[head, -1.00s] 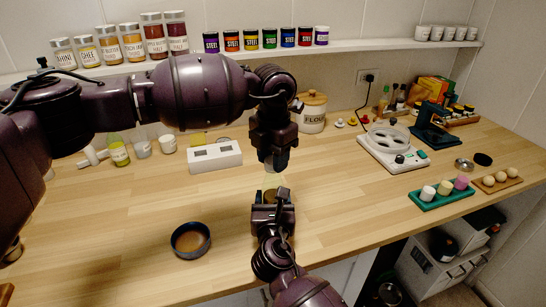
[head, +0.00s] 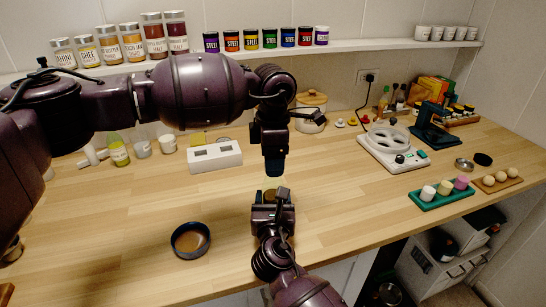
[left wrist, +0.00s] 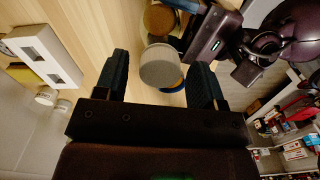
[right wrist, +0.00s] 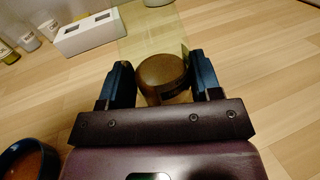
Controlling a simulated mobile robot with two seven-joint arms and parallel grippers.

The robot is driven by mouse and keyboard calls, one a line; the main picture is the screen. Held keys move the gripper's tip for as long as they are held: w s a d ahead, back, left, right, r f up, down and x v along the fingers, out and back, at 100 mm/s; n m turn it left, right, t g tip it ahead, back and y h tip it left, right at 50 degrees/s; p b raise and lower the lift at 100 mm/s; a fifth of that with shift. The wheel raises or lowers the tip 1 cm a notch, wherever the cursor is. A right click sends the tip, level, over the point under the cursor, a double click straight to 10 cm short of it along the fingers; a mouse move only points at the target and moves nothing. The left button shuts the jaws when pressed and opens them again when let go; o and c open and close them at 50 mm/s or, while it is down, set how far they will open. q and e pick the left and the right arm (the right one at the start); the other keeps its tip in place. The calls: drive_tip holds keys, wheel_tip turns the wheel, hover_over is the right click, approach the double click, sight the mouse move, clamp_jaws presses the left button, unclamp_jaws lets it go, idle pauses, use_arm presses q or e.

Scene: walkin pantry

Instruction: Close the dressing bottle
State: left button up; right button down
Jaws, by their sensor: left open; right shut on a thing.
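My left gripper (head: 273,172) points down just above my right gripper (head: 272,198) at the middle of the counter. In the left wrist view its jaws (left wrist: 160,78) are apart, with a round pale grey top (left wrist: 160,66) between them. I cannot tell whether this is the dressing bottle's cap or whether it is seated. My right gripper is shut on a brown round thing (right wrist: 163,78), which I take for part of the dressing bottle. It also shows in the head view (head: 270,193) and left wrist view (left wrist: 159,19). A yellowish see-through shape lies beyond it.
A dark-rimmed round dish (head: 174,236) stands left of my right gripper. Behind are a white box with openings (head: 214,157), small bottles (head: 119,153) and a flour jar (head: 311,118). A white appliance (head: 393,151) and green tray (head: 442,197) stand right. Counter is clear between.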

use_arm(q)
drive_tip(key=shift+r, duration=2.25)
drive_tip(key=shift+c, duration=0.3)
drive_tip(key=shift+d+r, duration=0.15)
drive_tip(key=shift+r, duration=0.3)
drive_tip(key=shift+d+r+n, duration=0.1)
drive_tip(key=shift+r+n, duration=0.2)
drive_tip(key=shift+r, duration=0.1)
drive_tip(key=n, duration=0.1)
drive_tip(key=r+n, duration=0.1)
drive_tip(key=n, duration=0.1)
drive_tip(key=shift+r, duration=0.25)
drive_tip(key=n, duration=0.3)
drive_tip(key=shift+a+r, duration=0.15)
drive_tip(key=shift+a, duration=0.1)
